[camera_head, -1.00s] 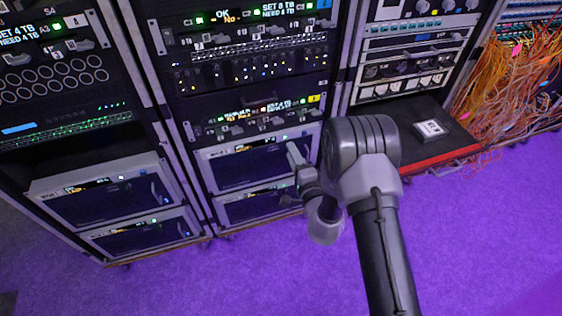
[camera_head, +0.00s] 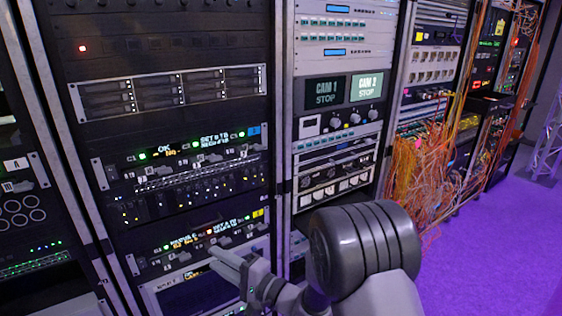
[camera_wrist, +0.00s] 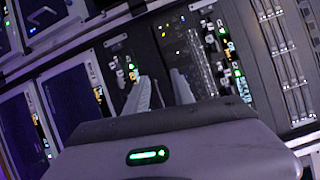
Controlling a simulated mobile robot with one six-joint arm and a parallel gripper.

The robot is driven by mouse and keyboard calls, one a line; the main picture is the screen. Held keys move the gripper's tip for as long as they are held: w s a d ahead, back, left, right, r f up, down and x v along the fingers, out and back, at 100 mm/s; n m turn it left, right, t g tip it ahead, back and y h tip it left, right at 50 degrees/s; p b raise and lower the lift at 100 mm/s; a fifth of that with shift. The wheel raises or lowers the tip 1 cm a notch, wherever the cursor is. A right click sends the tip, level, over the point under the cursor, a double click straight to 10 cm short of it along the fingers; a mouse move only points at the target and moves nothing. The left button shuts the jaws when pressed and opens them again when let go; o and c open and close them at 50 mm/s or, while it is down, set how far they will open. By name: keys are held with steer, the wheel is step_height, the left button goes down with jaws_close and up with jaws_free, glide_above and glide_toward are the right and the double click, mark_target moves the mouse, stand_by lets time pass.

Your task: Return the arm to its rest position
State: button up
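My arm with its rounded grey joint (camera_head: 365,250) stands at the lower middle of the head view. My gripper (camera_head: 228,262) reaches left from it, in front of the lower part of the middle rack. In the wrist view my gripper (camera_wrist: 162,92) shows two grey ridged fingers with a dark gap between them. Nothing shows held in the gap. The fingers point toward the rack face, and I cannot tell how far off they are. The arm joint hides part of the rack behind it.
The middle rack (camera_head: 180,85) carries drive trays and lit panels. A rack with CAM 1 and CAM 2 screens (camera_head: 345,90) stands to its right. Loose orange cables (camera_head: 425,185) hang further right. Clear purple floor (camera_head: 480,260) lies at the lower right.

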steer(key=s+d+r+n+g+h, duration=0.1)
steer(key=s+r+n+g, duration=0.3)
steer(key=s, duration=0.3)
steer(key=s+d+r+n+g, duration=0.1)
steer(key=s+r+g, duration=0.3)
steer(key=s+r, duration=0.3)
steer(key=s+d+t+h, duration=0.1)
steer(key=s+d+h, duration=0.3)
steer(key=d, duration=0.4)
steer(key=s+d+f+m+t+h, duration=0.1)
steer(key=s+d+h, duration=0.3)
steer(key=d, duration=0.4)
steer(key=s+d+t+h, duration=0.2)
steer(key=s+d+h, duration=0.3)
steer(key=d, duration=0.3)
steer(key=shift+f+m+t, duration=0.25)
steer(key=shift+m+t, duration=0.05)
steer(key=shift+m, duration=0.1)
steer(key=shift+s, duration=0.1)
